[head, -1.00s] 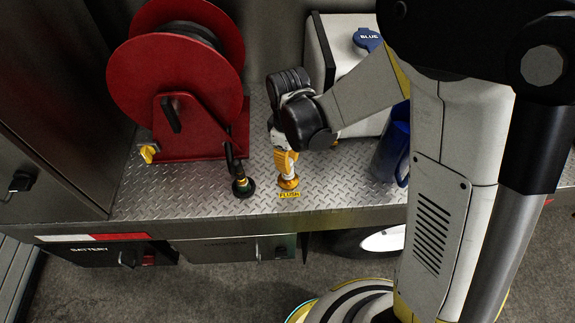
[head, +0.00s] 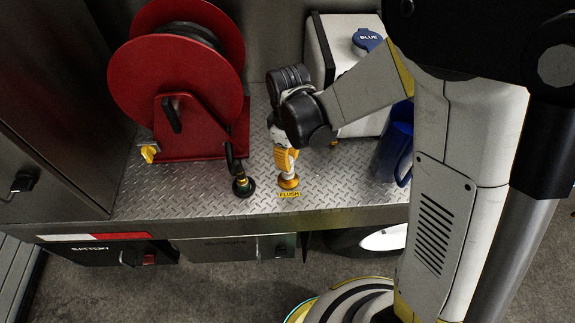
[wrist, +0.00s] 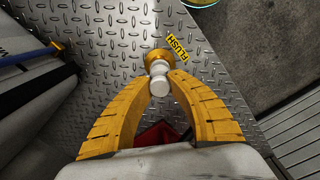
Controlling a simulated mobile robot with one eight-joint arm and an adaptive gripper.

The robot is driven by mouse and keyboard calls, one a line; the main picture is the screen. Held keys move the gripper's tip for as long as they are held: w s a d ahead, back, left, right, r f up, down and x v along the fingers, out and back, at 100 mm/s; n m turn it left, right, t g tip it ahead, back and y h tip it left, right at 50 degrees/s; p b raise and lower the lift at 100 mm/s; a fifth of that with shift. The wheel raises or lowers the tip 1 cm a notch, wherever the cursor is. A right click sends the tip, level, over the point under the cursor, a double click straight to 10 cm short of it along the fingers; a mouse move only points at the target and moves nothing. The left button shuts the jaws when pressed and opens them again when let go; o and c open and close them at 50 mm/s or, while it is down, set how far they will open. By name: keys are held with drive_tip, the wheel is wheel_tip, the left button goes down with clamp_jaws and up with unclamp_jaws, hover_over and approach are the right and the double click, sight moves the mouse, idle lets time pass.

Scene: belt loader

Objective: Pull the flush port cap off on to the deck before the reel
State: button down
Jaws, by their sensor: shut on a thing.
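The flush port (head: 288,183) is an orange round fitting on the deck plate, with a yellow FLUSH label (head: 290,194) at its front. It shows in the wrist view (wrist: 155,58) too, beside its label (wrist: 177,46). The pale flush port cap (wrist: 158,80) is between the tips of my gripper (wrist: 159,84). The yellow fingers are shut on it, and it appears in line with and against the port; I cannot tell whether it is still seated. In the head view my gripper (head: 287,167) points down over the port. The red reel (head: 180,80) stands behind left on the deck (head: 215,195).
A hose end in a dark fitting (head: 243,186) stands just left of the port. A blue jug (head: 394,150) and a white tank with a blue cap (head: 367,40) are to the right. Bare deck lies before the reel, up to the front edge.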

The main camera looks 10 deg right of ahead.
drive_tip(key=shift+r, duration=0.15)
drive_tip(key=shift+r+p, duration=1.05)
drive_tip(key=shift+r, duration=0.3)
